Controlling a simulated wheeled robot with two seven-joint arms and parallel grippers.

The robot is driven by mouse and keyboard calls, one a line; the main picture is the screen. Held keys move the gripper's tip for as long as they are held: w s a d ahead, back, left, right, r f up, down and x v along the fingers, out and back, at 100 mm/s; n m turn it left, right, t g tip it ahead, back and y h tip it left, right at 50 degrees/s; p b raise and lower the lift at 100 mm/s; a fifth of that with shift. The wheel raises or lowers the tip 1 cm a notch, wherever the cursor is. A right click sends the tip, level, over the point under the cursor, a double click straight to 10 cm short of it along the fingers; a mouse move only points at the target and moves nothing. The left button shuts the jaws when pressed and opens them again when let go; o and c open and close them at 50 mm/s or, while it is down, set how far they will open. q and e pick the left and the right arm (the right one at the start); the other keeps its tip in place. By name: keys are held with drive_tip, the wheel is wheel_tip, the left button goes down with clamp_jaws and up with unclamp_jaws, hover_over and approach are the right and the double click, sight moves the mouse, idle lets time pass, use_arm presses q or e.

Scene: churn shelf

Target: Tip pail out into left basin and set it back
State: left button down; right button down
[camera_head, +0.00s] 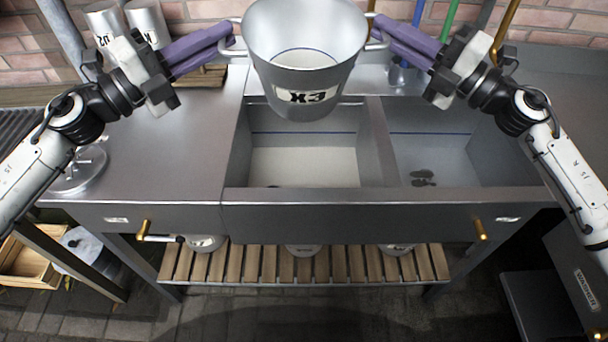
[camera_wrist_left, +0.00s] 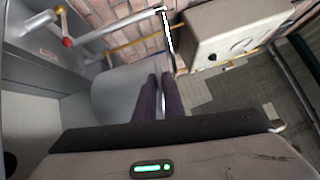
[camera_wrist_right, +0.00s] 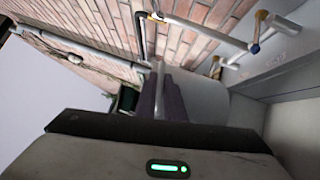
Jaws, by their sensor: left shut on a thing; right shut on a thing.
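The metal pail (camera_head: 304,80), labelled X3, is held upright in the air above the back of the left basin (camera_head: 237,160). Pale contents and a blue line show inside it. My left gripper (camera_head: 231,38) is shut on its left handle, and my right gripper (camera_head: 376,36) is shut on its right handle. The pail's grey wall also shows beside the fingers in the left wrist view (camera_wrist_left: 112,92) and the right wrist view (camera_wrist_right: 207,97). The left basin has a pale, whitish bottom and a blue line on its back wall.
The right basin (camera_head: 455,150) is grey with dark spots on its bottom. Two labelled metal containers (camera_head: 147,22) stand at the back left. A round metal lid (camera_head: 80,172) lies on the left counter. A slatted wooden shelf (camera_head: 270,264) is below, and a brick wall is behind.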

use_arm(q)
drive_tip(key=shift+s+d+r, duration=0.1)
drive_tip(key=shift+r, duration=0.05)
use_arm(e)
drive_tip(key=shift+r, duration=0.15)
use_arm(q)
drive_tip(key=shift+s+m+h, duration=0.2)
drive_tip(key=shift+m+h, duration=0.35)
drive_tip(key=shift+m, duration=0.25)
drive_tip(key=shift+s+m+h, duration=0.2)
drive_tip(key=shift+m+h, duration=0.35)
drive_tip(key=shift+m, duration=0.25)
use_arm(e)
drive_tip(key=shift+s+n+y, duration=0.25)
drive_tip(key=shift+n+y, duration=0.3)
drive_tip(key=shift+n, duration=0.2)
drive_tip(key=shift+s+n+y, duration=0.2)
drive_tip(key=shift+n+y, duration=0.35)
drive_tip(key=shift+n, duration=0.2)
